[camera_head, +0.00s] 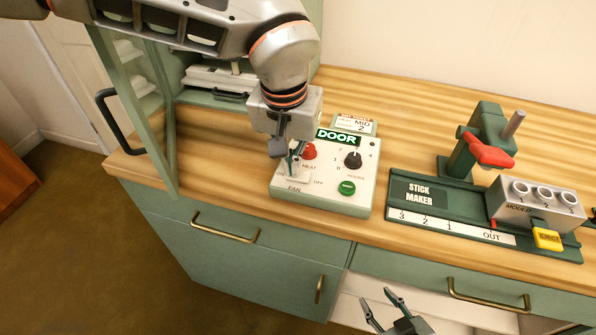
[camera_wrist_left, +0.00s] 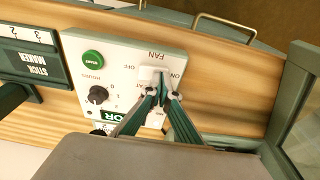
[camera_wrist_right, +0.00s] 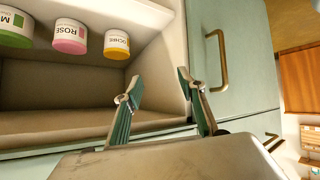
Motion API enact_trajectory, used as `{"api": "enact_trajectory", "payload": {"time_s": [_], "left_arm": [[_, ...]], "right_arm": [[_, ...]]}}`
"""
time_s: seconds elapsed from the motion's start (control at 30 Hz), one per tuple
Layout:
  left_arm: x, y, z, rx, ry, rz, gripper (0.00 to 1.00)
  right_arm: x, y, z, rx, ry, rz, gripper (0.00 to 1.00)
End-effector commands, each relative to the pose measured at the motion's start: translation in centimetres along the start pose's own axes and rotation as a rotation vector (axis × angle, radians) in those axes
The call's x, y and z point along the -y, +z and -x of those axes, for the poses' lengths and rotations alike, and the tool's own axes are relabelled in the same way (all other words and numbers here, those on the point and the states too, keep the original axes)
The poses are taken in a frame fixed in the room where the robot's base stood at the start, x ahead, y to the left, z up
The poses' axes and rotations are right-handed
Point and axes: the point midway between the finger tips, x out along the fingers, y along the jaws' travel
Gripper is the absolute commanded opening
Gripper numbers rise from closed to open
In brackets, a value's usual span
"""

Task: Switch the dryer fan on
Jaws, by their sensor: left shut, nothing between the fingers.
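The white control box (camera_head: 335,198) stands on the wooden counter, with a lit DOOR display (camera_head: 339,137), a red knob, a black hours knob and a green button. The white FAN switch (camera_wrist_left: 148,75) lies between the ON and OFF labels; its setting is unclear. My left gripper (camera_head: 292,168) points down at this switch, fingertips together, at or just above its ON side in the left wrist view (camera_wrist_left: 163,80). In the head view the gripper hides part of the switch. My right gripper (camera_head: 381,308) is open and empty, low in front of the counter.
A green glazed door (camera_head: 135,90) with a black handle stands open left of the box. The stick maker (camera_head: 425,192) stands to its right.

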Motion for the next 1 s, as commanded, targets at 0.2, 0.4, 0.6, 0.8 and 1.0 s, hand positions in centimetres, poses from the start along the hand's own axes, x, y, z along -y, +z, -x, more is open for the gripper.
{"api": "enact_trajectory", "payload": {"time_s": [0.2, 0.4, 0.6, 0.8, 1.0], "left_arm": [[0.0, -0.3, 1.8, -0.005, -0.001, 0.0, 0.0], [0.0, -0.5, 3.0, -0.004, -0.001, 0.002, 0.0], [0.0, -0.7, 4.2, -0.003, 0.0, 0.0, 0.0], [0.0, -0.8, 5.5, -0.004, 0.0, 0.001, 0.0], [0.0, -1.0, 6.6, -0.003, 0.0, 0.001, 0.0]], "right_arm": [[-0.3, -1.4, 0.6, -0.012, 0.004, 0.002, 0.4], [-0.6, -2.4, 1.2, -0.021, 0.007, 0.004, 0.4], [-0.9, -3.7, 1.6, -0.032, 0.011, 0.006, 0.4], [-1.2, -4.8, 2.0, -0.038, 0.014, 0.009, 0.4], [-1.3, -5.1, 2.4, -0.029, 0.013, 0.012, 0.4]]}}
